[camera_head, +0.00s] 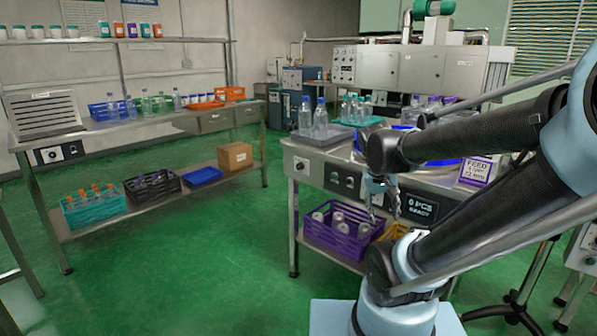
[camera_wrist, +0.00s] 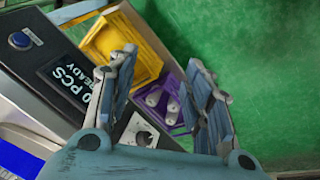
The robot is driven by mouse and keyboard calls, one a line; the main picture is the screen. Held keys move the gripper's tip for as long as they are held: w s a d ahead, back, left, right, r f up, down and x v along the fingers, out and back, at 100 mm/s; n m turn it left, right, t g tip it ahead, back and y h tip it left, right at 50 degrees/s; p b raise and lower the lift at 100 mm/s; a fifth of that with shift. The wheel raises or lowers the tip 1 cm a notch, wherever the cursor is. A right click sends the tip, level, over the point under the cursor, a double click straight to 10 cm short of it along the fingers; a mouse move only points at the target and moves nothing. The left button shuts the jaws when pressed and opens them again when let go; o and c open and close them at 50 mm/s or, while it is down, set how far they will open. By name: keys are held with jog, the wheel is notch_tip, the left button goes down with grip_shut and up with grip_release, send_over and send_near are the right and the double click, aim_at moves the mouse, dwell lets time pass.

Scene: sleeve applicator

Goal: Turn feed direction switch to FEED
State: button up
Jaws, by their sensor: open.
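A rotary switch on a white plate (camera_wrist: 143,134) shows in the wrist view, on the machine's dark front panel just below the display.
The display (camera_wrist: 70,86) reads "0 PCS READY", with a blue button (camera_wrist: 20,40) beyond it. A purple crate (camera_head: 342,239) with white rolls and a yellow bin (camera_wrist: 100,45) sit below the panel. Bottles (camera_head: 320,122) stand on the machine's top. Green floor is open to the left.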

jog(key=w+a+r+t+h, duration=0.15)
jog(key=w+a, duration=0.25)
jog(key=w, duration=0.5)
jog(key=w+a+r+m+t+h, duration=0.15)
jog(key=w+a, duration=0.25)
jog(key=w, duration=0.4)
jog(key=w+a+r+t+h, duration=0.1)
jog(key=w+a+h, duration=0.25)
jog(key=w, duration=0.55)
jog(key=m+t+h, duration=0.2)
jog(key=t, duration=0.6)
send_near(298, 167)
jog(key=x, duration=0.9)
